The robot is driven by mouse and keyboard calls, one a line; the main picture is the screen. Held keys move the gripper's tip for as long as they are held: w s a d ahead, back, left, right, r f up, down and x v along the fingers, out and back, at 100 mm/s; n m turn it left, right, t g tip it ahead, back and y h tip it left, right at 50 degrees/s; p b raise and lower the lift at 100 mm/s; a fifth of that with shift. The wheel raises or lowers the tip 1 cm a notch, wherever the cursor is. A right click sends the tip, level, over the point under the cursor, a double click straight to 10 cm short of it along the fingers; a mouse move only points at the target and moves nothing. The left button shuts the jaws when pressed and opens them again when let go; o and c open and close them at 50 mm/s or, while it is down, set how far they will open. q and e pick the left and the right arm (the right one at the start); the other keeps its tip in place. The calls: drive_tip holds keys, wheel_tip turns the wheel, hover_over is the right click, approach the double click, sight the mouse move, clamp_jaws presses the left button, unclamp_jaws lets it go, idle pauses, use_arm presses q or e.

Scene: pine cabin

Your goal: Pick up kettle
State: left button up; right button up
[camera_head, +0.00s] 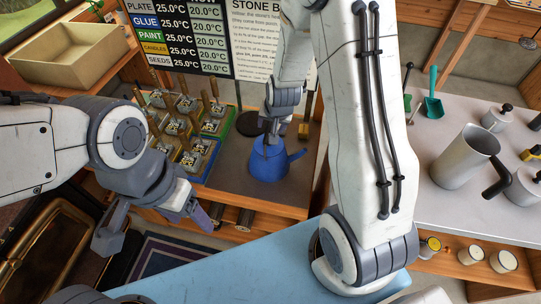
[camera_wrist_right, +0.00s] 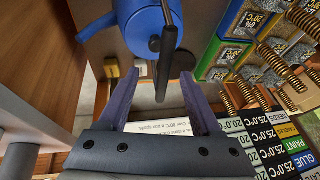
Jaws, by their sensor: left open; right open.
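The blue kettle (camera_head: 268,166) stands on the grey counter, with its spout to the right in the head view. It also shows at the top of the right wrist view (camera_wrist_right: 140,28), where its dark handle (camera_wrist_right: 165,60) runs down between my fingers. My right gripper (camera_wrist_right: 161,78) is open around the line of the handle, and I cannot tell whether it touches. In the head view, my right gripper (camera_head: 275,132) is just above the kettle and partly hides its top. My left gripper (camera_head: 155,232) is open and empty, low at the left, away from the kettle.
Several spring-topped sample blocks (camera_head: 185,125) stand left of the kettle, close to it. A temperature board (camera_head: 190,38) rises behind. On the right counter are a grey pitcher (camera_head: 463,158) and a teal scoop (camera_head: 432,104). A beige bin (camera_head: 68,54) is at the upper left.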

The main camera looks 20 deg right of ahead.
sight(277, 148)
drive_tip(key=shift+a+x, duration=0.2)
drive_tip(key=shift+x, duration=2.8)
drive_tip(key=shift+w, duration=0.1)
clamp_jaws()
drive_tip(key=shift+r, duration=0.1)
